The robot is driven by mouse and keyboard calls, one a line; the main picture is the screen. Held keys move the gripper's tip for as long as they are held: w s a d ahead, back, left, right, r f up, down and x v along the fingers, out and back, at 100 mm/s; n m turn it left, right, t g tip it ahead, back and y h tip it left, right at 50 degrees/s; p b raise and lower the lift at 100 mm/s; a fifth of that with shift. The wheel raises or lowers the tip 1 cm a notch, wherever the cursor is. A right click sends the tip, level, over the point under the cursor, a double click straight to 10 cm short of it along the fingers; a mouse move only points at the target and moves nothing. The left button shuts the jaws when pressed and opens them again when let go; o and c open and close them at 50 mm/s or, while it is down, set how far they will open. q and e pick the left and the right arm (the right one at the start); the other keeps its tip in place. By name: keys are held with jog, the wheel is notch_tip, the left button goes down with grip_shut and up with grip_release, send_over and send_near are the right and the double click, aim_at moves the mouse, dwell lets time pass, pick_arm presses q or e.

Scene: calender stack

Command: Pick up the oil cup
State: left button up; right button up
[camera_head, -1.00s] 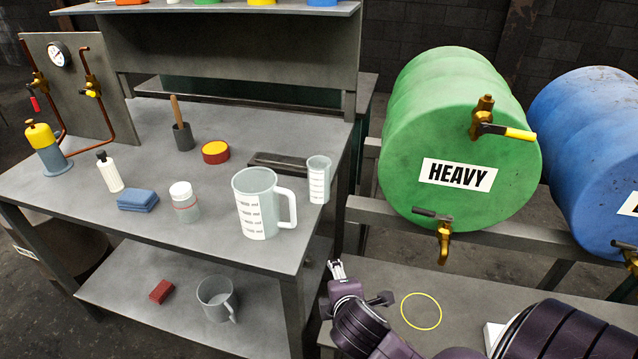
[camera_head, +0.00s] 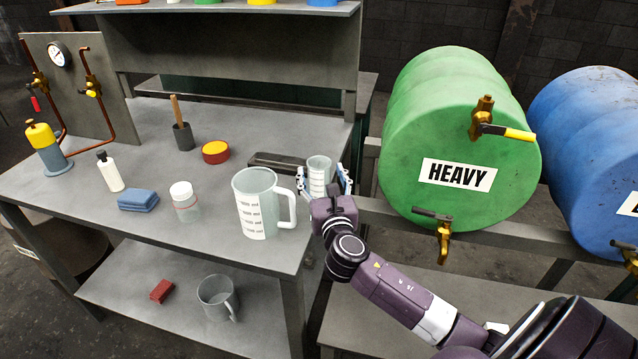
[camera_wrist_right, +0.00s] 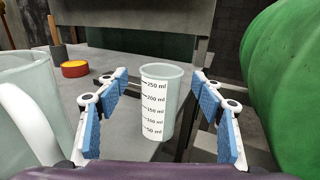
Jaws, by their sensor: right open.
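A small clear measuring cup with ml marks (camera_head: 319,172), which looks like the oil cup, stands upright at the right end of the workbench. It also shows in the right wrist view (camera_wrist_right: 160,103). My right gripper (camera_head: 325,177) is open, with its blue-padded fingers to the left and right of the cup. In the right wrist view my right gripper (camera_wrist_right: 158,105) shows gaps between both pads and the cup. A larger clear jug with a handle (camera_head: 258,203) stands just left of the cup. My left gripper is not in view.
The workbench (camera_head: 100,225) also holds a white-lidded jar (camera_head: 184,201), a blue cloth (camera_head: 138,200), a white bottle (camera_head: 109,171) and a red-yellow tin (camera_head: 215,152). A lower shelf holds another jug (camera_head: 217,297).

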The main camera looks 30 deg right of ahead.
jog(key=shift+x, duration=2.35)
jog(key=shift+d+f, duration=0.1)
jog(key=shift+f, duration=0.05)
jog(key=shift+s, duration=0.1)
jog(key=c, duration=1.3)
